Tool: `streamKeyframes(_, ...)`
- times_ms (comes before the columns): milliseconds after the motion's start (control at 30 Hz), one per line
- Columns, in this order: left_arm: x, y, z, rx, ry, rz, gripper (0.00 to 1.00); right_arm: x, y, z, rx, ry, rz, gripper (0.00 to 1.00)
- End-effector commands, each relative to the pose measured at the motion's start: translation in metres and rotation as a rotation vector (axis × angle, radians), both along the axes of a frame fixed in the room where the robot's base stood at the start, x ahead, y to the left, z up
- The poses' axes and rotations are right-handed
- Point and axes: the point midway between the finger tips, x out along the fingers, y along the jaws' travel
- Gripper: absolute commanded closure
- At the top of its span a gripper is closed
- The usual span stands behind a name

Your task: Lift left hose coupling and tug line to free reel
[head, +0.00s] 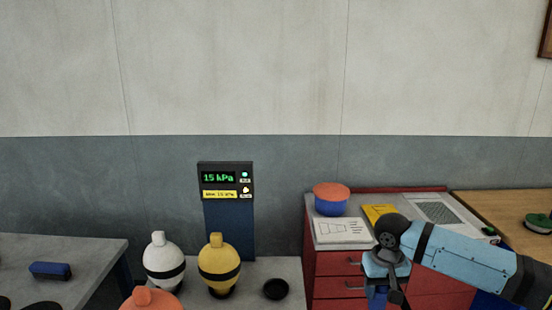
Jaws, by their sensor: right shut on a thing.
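My right arm comes in from the right, and its gripper (385,297) points down in front of the red cabinet at the bottom edge. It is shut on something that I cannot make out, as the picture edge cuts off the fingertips. My left gripper is not in view. I see no hose coupling, line or reel that I can name for certain. A green round thing with a dark rim (538,222) lies on the wooden bench at the far right.
White (163,258), yellow (219,260) and orange (150,300) floats and a black cup (276,289) stand on a grey table below a display (225,180) reading 15 kPa. A red-lidded blue tub (332,203) stands on the red cabinet (330,265). A blue brush (50,270) lies left.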

Motion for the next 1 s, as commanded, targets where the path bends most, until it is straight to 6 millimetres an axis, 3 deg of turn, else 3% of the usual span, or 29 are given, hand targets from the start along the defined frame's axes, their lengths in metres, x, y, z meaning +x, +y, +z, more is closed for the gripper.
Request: streamKeyframes(1000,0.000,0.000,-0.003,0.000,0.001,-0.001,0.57,0.060,0.001,-0.025,0.001,0.000,-0.001,0.94)
